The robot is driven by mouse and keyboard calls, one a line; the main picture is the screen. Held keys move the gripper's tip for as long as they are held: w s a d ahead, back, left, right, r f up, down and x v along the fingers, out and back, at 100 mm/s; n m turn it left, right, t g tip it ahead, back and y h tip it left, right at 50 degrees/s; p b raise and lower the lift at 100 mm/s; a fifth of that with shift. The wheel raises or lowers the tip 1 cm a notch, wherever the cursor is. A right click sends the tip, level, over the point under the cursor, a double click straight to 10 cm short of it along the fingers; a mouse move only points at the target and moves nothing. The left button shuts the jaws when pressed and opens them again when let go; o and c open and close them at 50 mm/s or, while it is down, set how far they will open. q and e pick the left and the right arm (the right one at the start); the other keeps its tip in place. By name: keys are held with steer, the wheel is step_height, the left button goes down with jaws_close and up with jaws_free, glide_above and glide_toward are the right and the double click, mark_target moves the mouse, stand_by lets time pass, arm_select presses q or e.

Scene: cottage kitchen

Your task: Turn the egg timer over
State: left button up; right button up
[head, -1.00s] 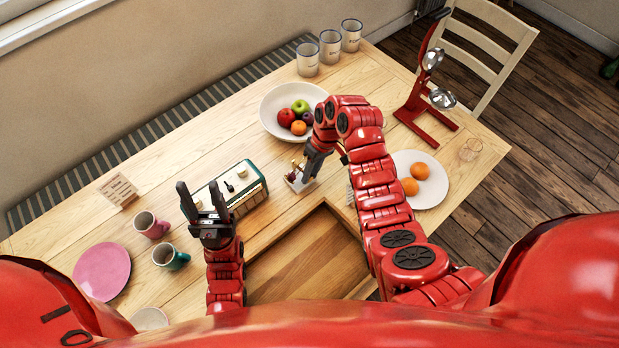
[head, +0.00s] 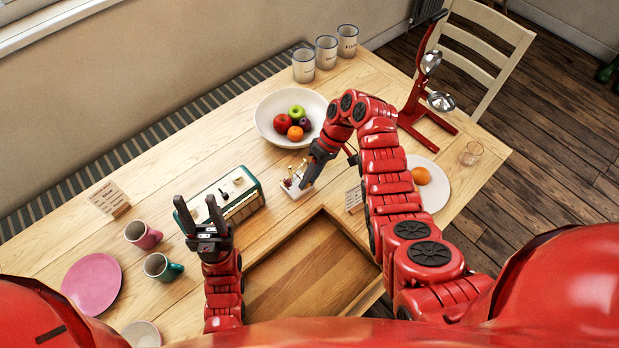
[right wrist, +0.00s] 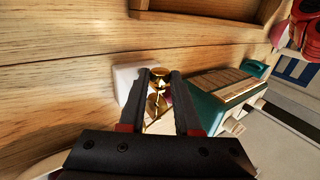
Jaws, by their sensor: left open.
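The egg timer (head: 290,181), small with brass-coloured parts, stands on or beside a white block (head: 298,188) on the table, just left of my right fingertips. In the right wrist view the brass timer (right wrist: 157,100) shows between the two dark fingers of my right gripper (right wrist: 160,85), with the white block (right wrist: 125,82) behind. The right gripper (head: 308,180) also shows in the head view, pointing down at the block. I cannot tell whether its fingers touch the timer. My left gripper (head: 197,212) is open and empty, fingers up, in front of the green-and-cream radio.
The radio (head: 232,196) stands left of the timer. A fruit bowl (head: 268,125) is behind it, and a sunken wooden tray (head: 300,275) in front. Two mugs (head: 143,234) and a pink plate (head: 92,284) are at left. A red juicer (head: 425,105) and a plate with an orange (head: 436,190) are at right.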

steer(key=o, duration=0.4)
steer(key=shift+c, duration=0.2)
steer(key=p+v, duration=0.4)
steer(key=v, duration=1.3)
steer(key=shift+w+d, duration=0.15)
